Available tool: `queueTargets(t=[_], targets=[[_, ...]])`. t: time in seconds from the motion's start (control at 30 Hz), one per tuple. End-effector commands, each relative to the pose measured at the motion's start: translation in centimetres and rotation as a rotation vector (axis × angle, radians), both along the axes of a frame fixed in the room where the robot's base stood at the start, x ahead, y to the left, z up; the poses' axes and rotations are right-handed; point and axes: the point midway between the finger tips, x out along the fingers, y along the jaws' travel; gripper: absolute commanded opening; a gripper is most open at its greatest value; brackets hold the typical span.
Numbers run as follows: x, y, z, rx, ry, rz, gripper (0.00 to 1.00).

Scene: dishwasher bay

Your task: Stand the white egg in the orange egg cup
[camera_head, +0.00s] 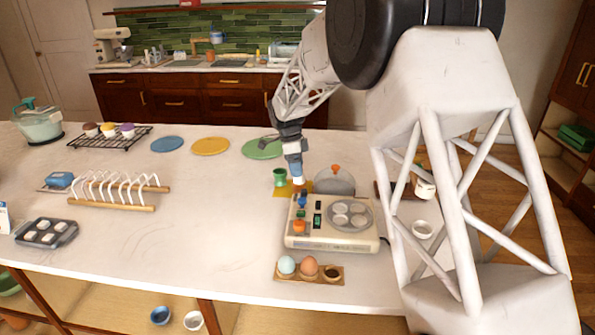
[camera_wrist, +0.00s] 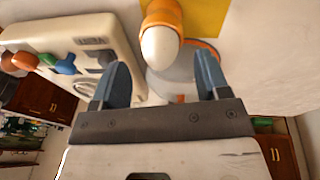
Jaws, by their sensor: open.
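The white egg (camera_wrist: 159,47) stands in the orange egg cup (camera_wrist: 163,14) in the wrist view, its free end toward my gripper. The cup is over or beside a yellow mat (camera_wrist: 203,15). My gripper (camera_wrist: 160,63) is open, with one blue-grey finger to each side of the egg's free end and gaps between. In the head view my gripper (camera_head: 294,168) points down, and the egg (camera_head: 297,180) shows as a small white patch just under the fingertips. The cup is hard to make out there.
The egg cooker (camera_head: 332,242) with coloured knobs stands just in front. A clear lid (camera_head: 335,183) with an orange knob is close at the right, and a green cup (camera_head: 280,177) close at the left. A wooden holder (camera_head: 322,273) with eggs lies nearer.

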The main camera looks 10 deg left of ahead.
Motion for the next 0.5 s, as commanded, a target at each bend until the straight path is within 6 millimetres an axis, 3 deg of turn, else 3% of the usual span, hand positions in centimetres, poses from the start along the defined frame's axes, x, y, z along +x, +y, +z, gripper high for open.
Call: queueTargets(t=[0.5], targets=[[1.0,1.6,7.9,0.001,-0.002,0.000,0.69]])
